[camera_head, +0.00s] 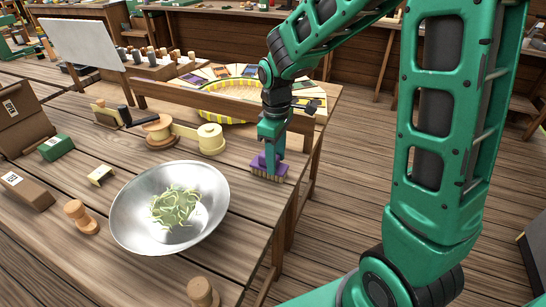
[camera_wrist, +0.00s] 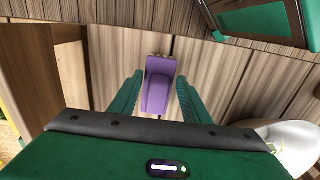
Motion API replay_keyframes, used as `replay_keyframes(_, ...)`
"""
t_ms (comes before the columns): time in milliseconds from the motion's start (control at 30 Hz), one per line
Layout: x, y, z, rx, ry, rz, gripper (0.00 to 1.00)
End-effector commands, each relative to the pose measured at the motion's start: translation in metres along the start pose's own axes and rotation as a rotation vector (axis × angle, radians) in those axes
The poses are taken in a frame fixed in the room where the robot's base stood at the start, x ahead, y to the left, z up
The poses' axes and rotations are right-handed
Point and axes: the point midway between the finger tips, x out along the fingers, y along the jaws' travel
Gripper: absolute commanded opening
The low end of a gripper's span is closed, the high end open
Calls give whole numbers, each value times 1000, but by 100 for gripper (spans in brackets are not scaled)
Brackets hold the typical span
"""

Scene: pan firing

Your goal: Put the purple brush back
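The purple brush (camera_head: 258,168) is near the right edge of the wooden table, with its pale bristles facing down. It appears to rest on the tabletop. My gripper (camera_head: 270,152) is directly above it, pointing down, with the fingers reaching to the brush. In the wrist view the purple brush (camera_wrist: 160,92) lies between the two green fingers of my gripper (camera_wrist: 159,76). The fingers look open around the brush.
A metal bowl (camera_head: 125,215) with green shreds stands left of the brush. A wooden piece with pale yellow rolls (camera_head: 210,140) is behind it. A yellow-rimmed round tray (camera_head: 215,108) is farther back. The table edge is close on the right.

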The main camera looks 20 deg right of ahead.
Motion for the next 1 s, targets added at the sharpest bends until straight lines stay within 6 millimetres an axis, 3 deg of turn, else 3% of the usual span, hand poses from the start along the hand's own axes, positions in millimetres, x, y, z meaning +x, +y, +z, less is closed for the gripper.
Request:
replay_keyframes(267,3,0,-1,-2,3,2,43)
replay_keyframes(800,-89,2,1,-2,9,5,43)
replay_keyframes(1000,-105,2,2,-2,7,4,43)
